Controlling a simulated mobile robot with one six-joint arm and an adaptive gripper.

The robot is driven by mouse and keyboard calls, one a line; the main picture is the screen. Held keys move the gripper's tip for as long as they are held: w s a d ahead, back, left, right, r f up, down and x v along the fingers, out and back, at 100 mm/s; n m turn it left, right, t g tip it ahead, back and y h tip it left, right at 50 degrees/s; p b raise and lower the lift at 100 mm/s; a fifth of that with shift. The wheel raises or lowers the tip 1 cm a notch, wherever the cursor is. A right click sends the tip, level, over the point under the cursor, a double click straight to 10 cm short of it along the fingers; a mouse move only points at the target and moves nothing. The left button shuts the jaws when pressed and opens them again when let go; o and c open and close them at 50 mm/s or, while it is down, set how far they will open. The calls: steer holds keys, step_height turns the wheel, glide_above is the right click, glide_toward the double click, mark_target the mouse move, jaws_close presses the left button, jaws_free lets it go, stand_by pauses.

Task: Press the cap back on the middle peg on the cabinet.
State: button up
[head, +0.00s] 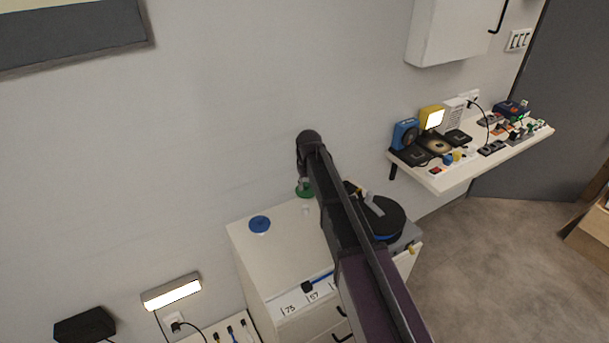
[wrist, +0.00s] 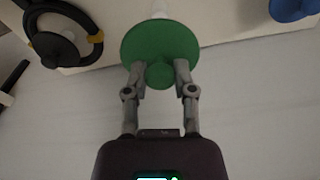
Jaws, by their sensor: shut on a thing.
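My gripper (wrist: 158,70) is shut on the round knob of a green cap (wrist: 178,38), a wide disc. In the head view the green cap (head: 304,190) shows over the far part of the cabinet top (head: 248,243), partly hidden by my arm; the fingers cannot be made out there. A white peg (wrist: 159,8) stands just past the disc's edge in the wrist view, its lower part cut off by the frame. A small pale peg top (head: 305,210) shows below the cap in the head view. I cannot tell whether cap and peg touch.
A blue cap (head: 259,224) lies left on the cabinet top; it shows at upper right in the wrist view (wrist: 290,8). A black round device (head: 385,218) stands at the cabinet's right side. The wall is close behind. A cluttered shelf (head: 440,180) is further right.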

steer(key=shift+w+a+r, duration=0.1)
steer(key=shift+w+a, duration=0.05)
steer(key=shift+w, duration=0.2)
steer(key=shift+f, duration=0.25)
steer(key=b, duration=0.6)
glide_above(305, 205)
steer(key=shift+s+f, duration=0.15)
steer(key=shift+f, duration=1.3)
steer(key=shift+s+f, duration=0.15)
steer(key=shift+f, duration=1.25)
steer(key=shift+f+b, duration=0.95)
steer(key=shift+b, duration=0.1)
steer(key=o, duration=1)
steer(key=shift+c, duration=0.2)
